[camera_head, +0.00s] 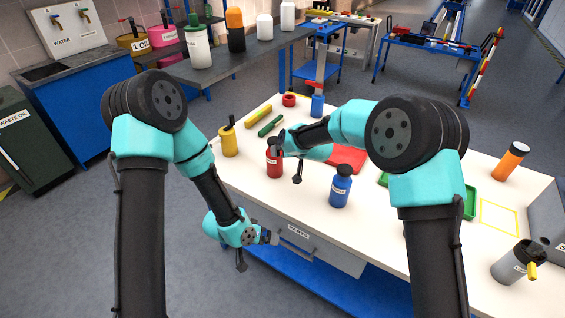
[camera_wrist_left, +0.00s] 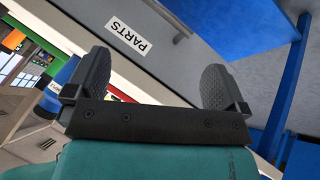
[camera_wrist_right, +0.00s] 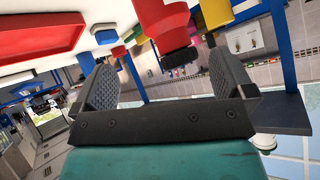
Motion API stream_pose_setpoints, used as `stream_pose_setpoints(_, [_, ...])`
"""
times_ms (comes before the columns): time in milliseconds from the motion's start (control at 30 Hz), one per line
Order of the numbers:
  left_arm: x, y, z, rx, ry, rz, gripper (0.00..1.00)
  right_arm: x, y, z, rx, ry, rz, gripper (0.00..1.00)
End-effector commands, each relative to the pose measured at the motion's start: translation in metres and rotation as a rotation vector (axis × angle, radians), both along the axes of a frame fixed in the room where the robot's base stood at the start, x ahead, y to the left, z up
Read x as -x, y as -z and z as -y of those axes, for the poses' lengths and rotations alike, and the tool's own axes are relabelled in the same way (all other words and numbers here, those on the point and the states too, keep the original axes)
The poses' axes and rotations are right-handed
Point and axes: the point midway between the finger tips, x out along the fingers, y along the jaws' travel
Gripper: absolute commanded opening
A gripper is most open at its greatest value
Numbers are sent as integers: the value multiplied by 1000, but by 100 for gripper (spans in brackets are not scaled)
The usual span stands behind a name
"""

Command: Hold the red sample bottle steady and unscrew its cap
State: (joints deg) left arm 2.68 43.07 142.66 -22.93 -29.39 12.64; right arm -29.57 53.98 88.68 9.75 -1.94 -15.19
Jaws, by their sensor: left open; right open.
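The red bottle (camera_head: 274,164) stands upright near the table's front edge, its dark cap (camera_head: 275,143) partly covered by my right gripper (camera_head: 289,144). In the right wrist view the red bottle (camera_wrist_right: 163,18) appears upside down, with its dark cap (camera_wrist_right: 180,58) between the lines of my open right fingers (camera_wrist_right: 167,78); I cannot tell whether they touch it. My left gripper (camera_head: 268,237) is open and empty, low in front of the table beside the drawer front. In the left wrist view its fingers (camera_wrist_left: 158,80) stand wide apart, facing the PARTS drawer.
A blue bottle (camera_head: 341,188) stands right of the red one, and a yellow container (camera_head: 229,141) stands left. A red tray (camera_head: 347,158) lies behind. Green and yellow sticks (camera_head: 270,126) lie farther back. The drawer (camera_head: 300,244) has a handle below the table edge.

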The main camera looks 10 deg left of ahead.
Motion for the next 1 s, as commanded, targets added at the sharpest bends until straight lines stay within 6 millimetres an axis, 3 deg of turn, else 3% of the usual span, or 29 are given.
stream_pose_setpoints(300, [56, 56, -29, -81, -87, -218, 100, 41, 20, 12, -5, 7, 244, 100])
stream_pose_setpoints(533, [98, 82, -41, -119, -131, -364, 100, 76, 21, 21, -34, 1, 403, 100])
stream_pose_setpoints(700, [109, 88, -42, -127, -141, -401, 100, 85, 19, 24, -46, -1, 447, 100])
stream_pose_setpoints(1000, [109, 87, -43, -127, -141, -401, 100, 84, 19, 24, -47, 0, 448, 100])
